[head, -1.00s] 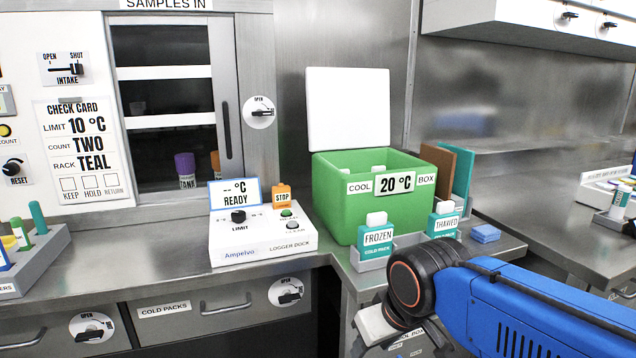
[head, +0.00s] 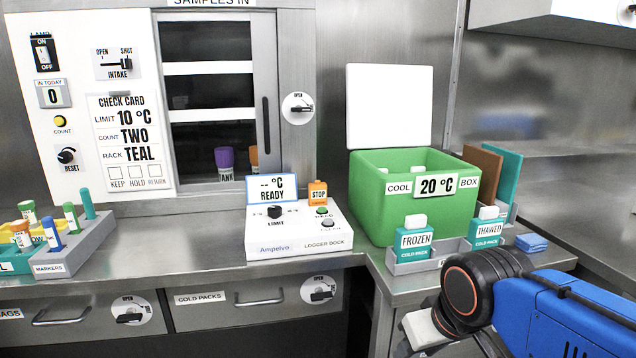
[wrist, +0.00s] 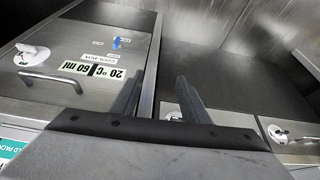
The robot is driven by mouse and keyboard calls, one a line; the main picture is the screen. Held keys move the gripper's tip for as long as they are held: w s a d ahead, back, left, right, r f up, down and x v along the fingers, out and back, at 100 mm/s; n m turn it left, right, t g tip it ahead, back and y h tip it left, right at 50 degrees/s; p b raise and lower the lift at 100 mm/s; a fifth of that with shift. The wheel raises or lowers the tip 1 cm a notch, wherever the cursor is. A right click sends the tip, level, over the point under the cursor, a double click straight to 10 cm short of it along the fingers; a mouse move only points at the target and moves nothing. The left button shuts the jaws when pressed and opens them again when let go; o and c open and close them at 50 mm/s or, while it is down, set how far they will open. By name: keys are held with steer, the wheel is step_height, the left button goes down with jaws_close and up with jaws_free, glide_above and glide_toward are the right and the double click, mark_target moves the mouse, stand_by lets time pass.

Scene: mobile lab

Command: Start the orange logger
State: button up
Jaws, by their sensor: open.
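The orange logger (head: 318,190) is a small upright orange block with a STOP label. It sits at the back right of the white logger dock (head: 300,240), behind a green button (head: 322,211). The dock's display (head: 271,188) reads "-- °C READY", and a black LIMIT knob (head: 275,211) is below it. My gripper's two fingers show in the wrist view (wrist: 157,88), apart with nothing between them. In the head view my wrist is at the lower right, well right of the dock and apart from it; the fingertips are not clear there.
A green cool box (head: 400,205) with its lid up stands right of the dock. FROZEN (head: 413,240) and THAWED (head: 487,230) cold packs stand in front of it. A marker rack (head: 75,250) is at the left. The counter left of the dock is clear.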

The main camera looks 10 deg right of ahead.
stand_by(0.7)
jaws_close()
stand_by(1.6)
